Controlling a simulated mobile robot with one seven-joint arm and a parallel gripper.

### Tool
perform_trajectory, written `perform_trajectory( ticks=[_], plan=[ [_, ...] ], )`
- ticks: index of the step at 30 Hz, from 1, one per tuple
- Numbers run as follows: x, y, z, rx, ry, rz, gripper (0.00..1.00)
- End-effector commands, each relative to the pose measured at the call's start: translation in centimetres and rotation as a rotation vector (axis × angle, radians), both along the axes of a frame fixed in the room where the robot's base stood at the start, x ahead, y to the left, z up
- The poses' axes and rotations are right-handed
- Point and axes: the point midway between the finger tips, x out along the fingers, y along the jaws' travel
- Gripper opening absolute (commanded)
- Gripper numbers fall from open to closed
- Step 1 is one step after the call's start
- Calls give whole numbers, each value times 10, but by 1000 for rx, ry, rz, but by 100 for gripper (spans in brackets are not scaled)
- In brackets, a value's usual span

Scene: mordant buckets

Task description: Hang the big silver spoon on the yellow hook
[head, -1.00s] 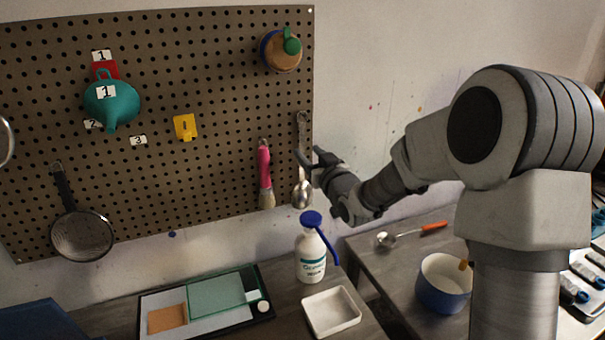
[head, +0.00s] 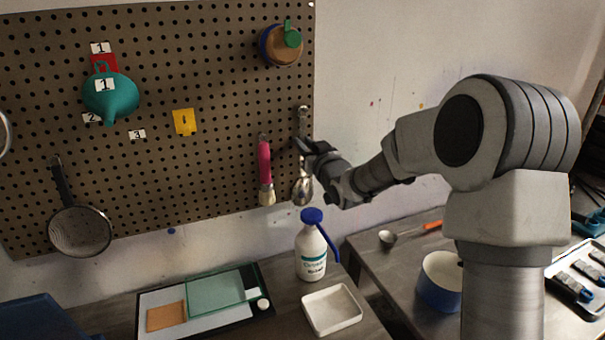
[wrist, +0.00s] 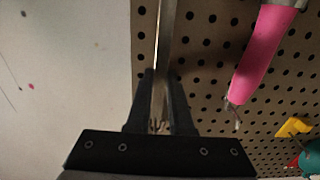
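The big silver spoon (head: 302,190) is upright, bowl down, at the pegboard's right edge. My gripper (head: 303,147) is at its handle, coming from the right. In the wrist view my gripper (wrist: 161,95) has a finger on each side of the handle (wrist: 166,30), close against it, and looks shut on it. How the spoon's top end meets its hook is hidden. The yellow hook (head: 184,122) is on the pegboard, left of the spoon, with nothing hanging on it; it also shows at the right of the wrist view (wrist: 293,128).
A pink-handled brush (head: 265,165) hangs just left of the spoon. A teal funnel (head: 112,97) and a strainer (head: 80,230) hang farther left on the pegboard (head: 200,60). A white bottle (head: 311,255) and a white tray (head: 332,309) stand on the table below.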

Motion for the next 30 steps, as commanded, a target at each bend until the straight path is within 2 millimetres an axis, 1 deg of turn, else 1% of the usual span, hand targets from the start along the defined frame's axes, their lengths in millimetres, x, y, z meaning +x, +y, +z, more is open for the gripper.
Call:
perform_trajectory(
  ticks=[16, 30],
  plan=[
    [0, 0, 0, 0, 0, 0, 0],
    [0, 0, 11, -1, -1, 0, 0]
  ],
)
